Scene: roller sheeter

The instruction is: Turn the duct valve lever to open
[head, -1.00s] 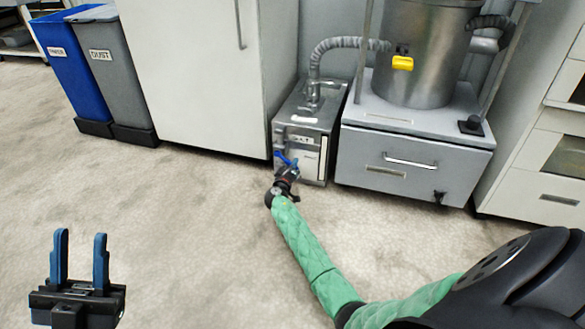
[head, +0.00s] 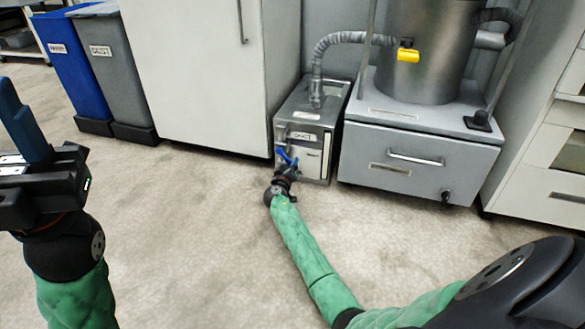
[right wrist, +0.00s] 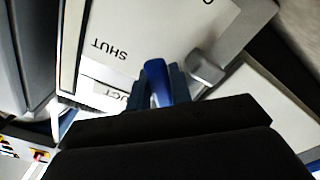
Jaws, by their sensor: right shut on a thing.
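The metal box (head: 302,125) with the DUCT label stands on the floor between the white cabinet and the drum unit. The blue duct valve lever (right wrist: 156,78) is on its front, in front of a plate (right wrist: 145,30) reading SHUT. My right gripper (head: 287,165) reaches the box front. In the right wrist view its dark blue fingers (right wrist: 160,95) are on both sides of the lever, shut on it. In the head view the lever is small and partly merged with the fingers. My left gripper (head: 35,150) is at the left edge, cut off, with one finger clearly visible.
A metal drum (head: 430,50) with a yellow handle (head: 408,56) stands on a drawer unit (head: 415,160), joined to the box by a grey hose (head: 335,38). A white cabinet (head: 205,75), a grey DUST bin (head: 115,75) and a blue bin (head: 68,60) stand left. The carpet in front is clear.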

